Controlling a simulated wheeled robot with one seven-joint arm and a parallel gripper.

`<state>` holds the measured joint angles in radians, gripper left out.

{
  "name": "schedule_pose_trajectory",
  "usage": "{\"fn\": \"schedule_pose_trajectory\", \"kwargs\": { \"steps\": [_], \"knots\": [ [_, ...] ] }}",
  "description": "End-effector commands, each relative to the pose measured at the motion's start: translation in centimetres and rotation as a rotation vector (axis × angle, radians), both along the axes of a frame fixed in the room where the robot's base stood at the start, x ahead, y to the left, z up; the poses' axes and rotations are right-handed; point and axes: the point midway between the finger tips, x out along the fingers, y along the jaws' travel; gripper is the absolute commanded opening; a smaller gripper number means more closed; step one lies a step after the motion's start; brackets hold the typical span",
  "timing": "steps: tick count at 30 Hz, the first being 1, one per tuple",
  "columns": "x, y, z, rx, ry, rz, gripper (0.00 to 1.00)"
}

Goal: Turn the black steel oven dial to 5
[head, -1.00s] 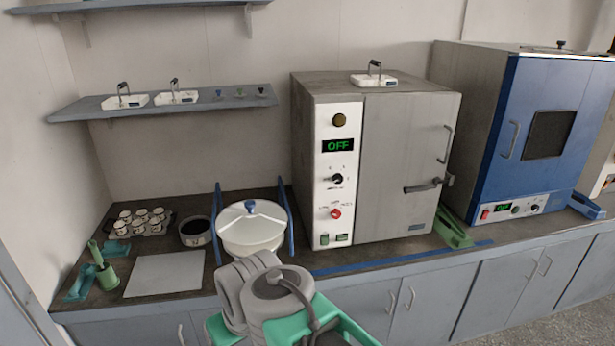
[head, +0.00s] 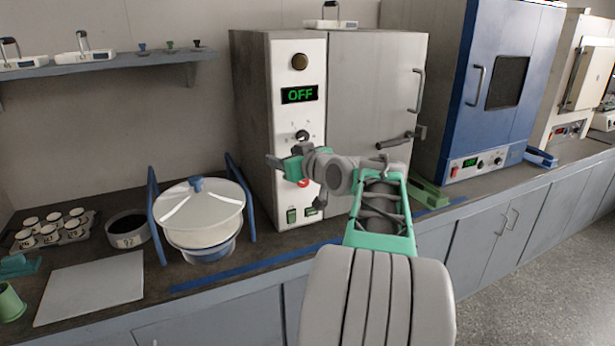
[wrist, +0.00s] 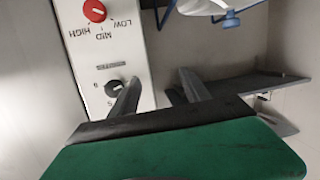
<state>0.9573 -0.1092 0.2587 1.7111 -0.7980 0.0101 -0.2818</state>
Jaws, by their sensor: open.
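The steel oven (head: 255,130) has a white control panel with a display reading OFF in green. Its black dial (head: 302,136) sits below the display and also shows, upside down, in the wrist view (wrist: 115,88), with small numbers around it; its exact setting is too small to read. My gripper (head: 274,162) is in front of the panel, just below the black dial in the head view. In the wrist view my open fingers (wrist: 160,86) hold nothing. The dial lies beside the left finger, outside the gap; contact cannot be told.
A red dial (wrist: 94,11) marked LOW, MID, HIGH is below the black one, partly hidden by my gripper in the head view. A lidded white pot (head: 203,215) stands left. A blue oven (head: 456,100) stands right.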

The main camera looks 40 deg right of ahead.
Motion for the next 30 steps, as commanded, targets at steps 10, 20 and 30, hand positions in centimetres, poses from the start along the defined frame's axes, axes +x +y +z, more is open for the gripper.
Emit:
{"fn": "schedule_pose_trajectory", "kwargs": {
  "steps": [10, 20, 30],
  "knots": [
    [-1.8, -9.2, 1.2, -0.070, -0.204, -0.068, 0.56],
    [3.5, -10.3, 1.1, -0.069, -0.203, -0.070, 0.56],
    [3.9, -10.4, 1.0, -0.069, -0.203, -0.072, 0.52]
  ]
}}
